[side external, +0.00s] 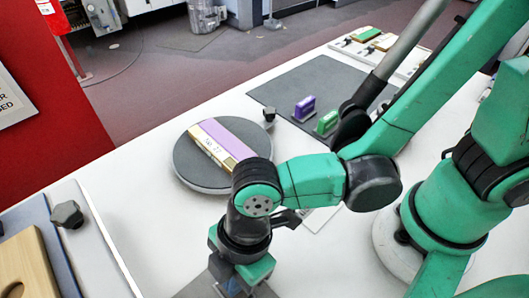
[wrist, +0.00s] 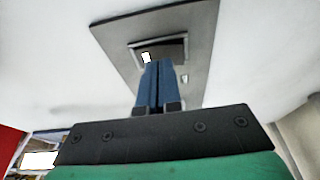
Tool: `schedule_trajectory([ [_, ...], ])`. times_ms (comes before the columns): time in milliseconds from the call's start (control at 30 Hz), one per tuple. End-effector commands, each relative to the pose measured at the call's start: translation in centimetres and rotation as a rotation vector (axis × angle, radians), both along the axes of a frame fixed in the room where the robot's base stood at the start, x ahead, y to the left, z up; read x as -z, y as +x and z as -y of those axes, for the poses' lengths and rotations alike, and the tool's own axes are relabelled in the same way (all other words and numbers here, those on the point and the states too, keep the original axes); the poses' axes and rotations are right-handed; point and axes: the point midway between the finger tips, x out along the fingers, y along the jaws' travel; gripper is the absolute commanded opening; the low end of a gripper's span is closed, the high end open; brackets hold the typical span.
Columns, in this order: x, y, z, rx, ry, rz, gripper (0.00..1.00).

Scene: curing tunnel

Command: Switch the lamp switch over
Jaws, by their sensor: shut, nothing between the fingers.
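The lamp switch (wrist: 172,47) is a small framed recess, dark inside with a bright white patch at its left, on a grey plate (wrist: 120,35) in the wrist view. My gripper (wrist: 158,64) has its two blue fingers shut together with nothing between them. The fingertips overlap the near part of the switch; I cannot tell whether they touch it. In the side external view my gripper (side external: 234,287) points down over the grey plate (side external: 196,287) at the bottom edge. The switch and fingertips are hidden or cut off there.
A round grey turntable (side external: 190,172) with a purple and cream block (side external: 222,143) stands behind my arm. A dark mat (side external: 285,90) holds a purple piece (side external: 304,108) and a green piece (side external: 327,123). A tray with a wooden block (side external: 32,262) is at left.

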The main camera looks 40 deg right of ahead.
Motion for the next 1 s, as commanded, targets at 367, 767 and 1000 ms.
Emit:
schedule_trajectory([
  [367,-0.8,0.1,0.0,0.000,0.000,0.000,0.00],
  [767,-6.4,1.0,0.8,0.003,0.000,-0.001,0.00],
  [1000,-10.1,1.7,1.9,0.003,0.000,-0.001,0.00],
])
